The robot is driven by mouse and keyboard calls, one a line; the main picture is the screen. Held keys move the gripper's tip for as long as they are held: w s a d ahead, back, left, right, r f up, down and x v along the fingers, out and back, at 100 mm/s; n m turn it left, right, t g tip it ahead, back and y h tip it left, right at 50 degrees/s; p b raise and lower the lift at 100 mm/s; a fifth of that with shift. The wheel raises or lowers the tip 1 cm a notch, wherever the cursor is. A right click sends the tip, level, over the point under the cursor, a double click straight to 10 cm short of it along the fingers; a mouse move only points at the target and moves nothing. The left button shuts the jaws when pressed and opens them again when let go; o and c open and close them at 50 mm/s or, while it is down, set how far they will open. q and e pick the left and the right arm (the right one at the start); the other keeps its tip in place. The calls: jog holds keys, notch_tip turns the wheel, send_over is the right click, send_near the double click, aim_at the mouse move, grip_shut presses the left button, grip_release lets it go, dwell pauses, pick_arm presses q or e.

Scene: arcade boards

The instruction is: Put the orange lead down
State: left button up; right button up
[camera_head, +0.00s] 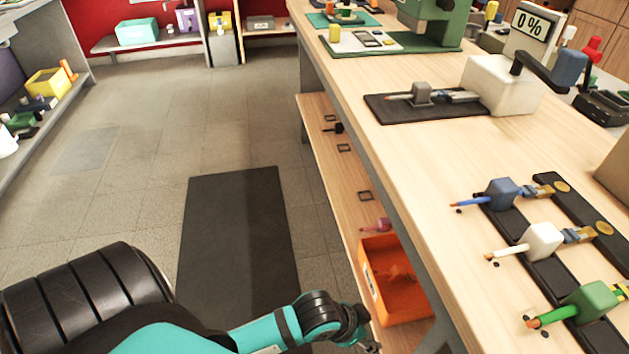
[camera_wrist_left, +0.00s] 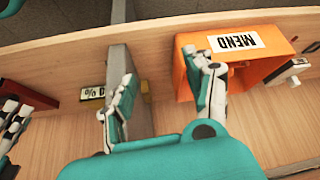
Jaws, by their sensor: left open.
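An orange open bin (camera_head: 375,285) stands on the shelf under the workbench. An orange item (camera_head: 398,273) lies inside it, probably the orange lead; its shape is hard to make out. In the left wrist view the bin (camera_wrist_left: 190,48) carries a white MEND label. My left gripper (camera_head: 358,328) is low beside the shelf, just left of the bin. In its wrist view, my left gripper (camera_wrist_left: 165,92) is open with nothing seen between the fingers; one finger overlaps the bin. Part of what looks like my right gripper (camera_wrist_left: 12,130) shows at the left edge.
On the bench, blue (camera_head: 500,193), white (camera_head: 540,241) and green (camera_head: 590,300) connectors with leads sit on dark strips. A pink item (camera_head: 376,225) lies on the shelf behind the bin. A grey upright divider (camera_wrist_left: 132,70) stands near my left fingers. A dark mat (camera_head: 240,240) covers clear floor.

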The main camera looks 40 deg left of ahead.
pick_arm(q)
jog(key=s+a+f+n+g+y, duration=0.2)
jog(key=s+a+f+n+y, duration=0.1)
jog(key=s+a, duration=0.4)
jog(key=shift+s+g, duration=0.3)
jog(key=shift+s, duration=0.85)
